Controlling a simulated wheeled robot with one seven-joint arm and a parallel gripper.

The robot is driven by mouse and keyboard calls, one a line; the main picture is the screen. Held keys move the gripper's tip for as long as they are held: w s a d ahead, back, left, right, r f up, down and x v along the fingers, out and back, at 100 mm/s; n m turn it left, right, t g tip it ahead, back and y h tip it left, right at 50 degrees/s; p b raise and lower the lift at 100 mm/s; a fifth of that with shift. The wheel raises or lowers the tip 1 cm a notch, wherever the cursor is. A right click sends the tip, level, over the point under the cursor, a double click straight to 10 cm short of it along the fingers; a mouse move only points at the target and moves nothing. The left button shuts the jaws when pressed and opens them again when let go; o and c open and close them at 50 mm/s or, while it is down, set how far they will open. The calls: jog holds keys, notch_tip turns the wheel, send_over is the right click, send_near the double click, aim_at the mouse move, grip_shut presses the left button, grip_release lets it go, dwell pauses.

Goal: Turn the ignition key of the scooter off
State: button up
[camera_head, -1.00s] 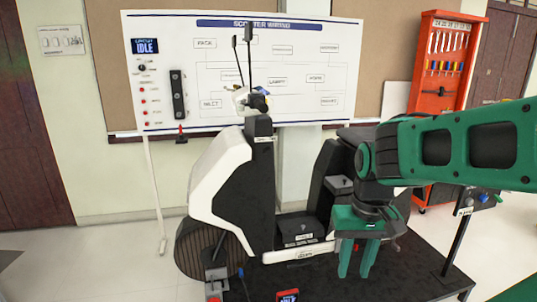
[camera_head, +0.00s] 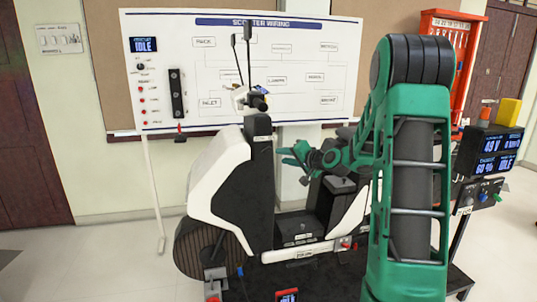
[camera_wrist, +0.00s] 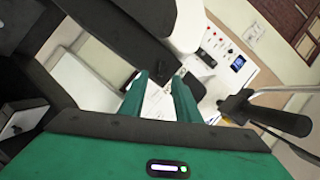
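The scooter (camera_head: 225,180) stands on a dark platform, with a white front shell, a black front column (camera_head: 262,185) and handlebars with mirrors on top. My gripper (camera_head: 284,153) is just right of the column's upper part, below the handlebars, with its fingers pointing left. In the wrist view, my gripper's two green fingers (camera_wrist: 160,78) are apart with nothing held between them. The scooter's dark panel (camera_wrist: 120,30) and a handlebar grip (camera_wrist: 278,119) show beyond and beside them. I cannot make out the ignition key for certain in either view.
The whiteboard (camera_head: 300,110) with a wiring diagram stands behind the scooter; its small display reads IDLE. A display stand (camera_head: 495,150) with blue screens and knobs is at the right. A red tool rack (camera_head: 455,25) is behind it. Floor at the left is clear.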

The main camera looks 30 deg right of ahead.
aim_at(268, 150)
jog(key=shift+t, duration=0.3)
jog(key=w, duration=0.3)
jog(key=w+f, duration=0.1)
jog(key=w, duration=0.7)
jog(key=shift+w+d+f, duration=0.1)
jog(key=shift+d+f, duration=0.05)
jog(key=shift+f, duration=0.1)
grip_shut()
